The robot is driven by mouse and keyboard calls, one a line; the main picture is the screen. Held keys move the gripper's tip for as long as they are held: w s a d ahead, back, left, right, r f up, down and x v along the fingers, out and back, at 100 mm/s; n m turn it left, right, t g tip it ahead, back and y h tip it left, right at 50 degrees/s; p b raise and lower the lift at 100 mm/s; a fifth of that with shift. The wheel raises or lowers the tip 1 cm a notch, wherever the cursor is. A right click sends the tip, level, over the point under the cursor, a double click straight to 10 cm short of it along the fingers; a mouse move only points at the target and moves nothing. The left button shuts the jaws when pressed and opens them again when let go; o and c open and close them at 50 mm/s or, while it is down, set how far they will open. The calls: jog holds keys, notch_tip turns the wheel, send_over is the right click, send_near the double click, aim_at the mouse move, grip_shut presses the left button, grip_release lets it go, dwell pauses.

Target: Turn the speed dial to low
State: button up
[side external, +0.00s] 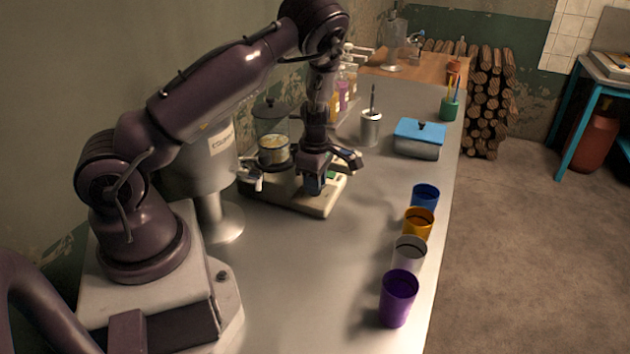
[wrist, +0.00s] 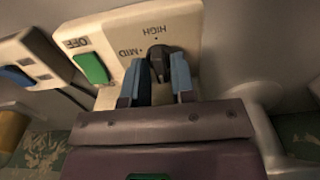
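The speed dial (wrist: 158,60) is a dark knob on the cream panel (wrist: 113,34) of the appliance, seen in the wrist view. Its narrow end lies near the dot by the HIGH mark; MID is to its left. Any LOW mark is hidden. My gripper (wrist: 160,80) has its blue-grey fingers on either side of the dial, with little or no gap, and appears shut on it. In the side external view my gripper (side external: 318,190) reaches down to the appliance base (side external: 298,198), hiding the dial.
A green switch (wrist: 92,68) beside OFF is left of the dial. A clear jar (side external: 271,128) stands behind the base. A blue-lidded box (side external: 418,140), a metal canister (side external: 371,128) and several coloured cups (side external: 398,298) stand to the right. The front counter is clear.

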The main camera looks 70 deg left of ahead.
grip_shut()
jog(key=shift+m, duration=0.3)
jog(key=m, duration=1.1)
dwell(0.5)
jog(key=shift+o, duration=1.7)
grip_release()
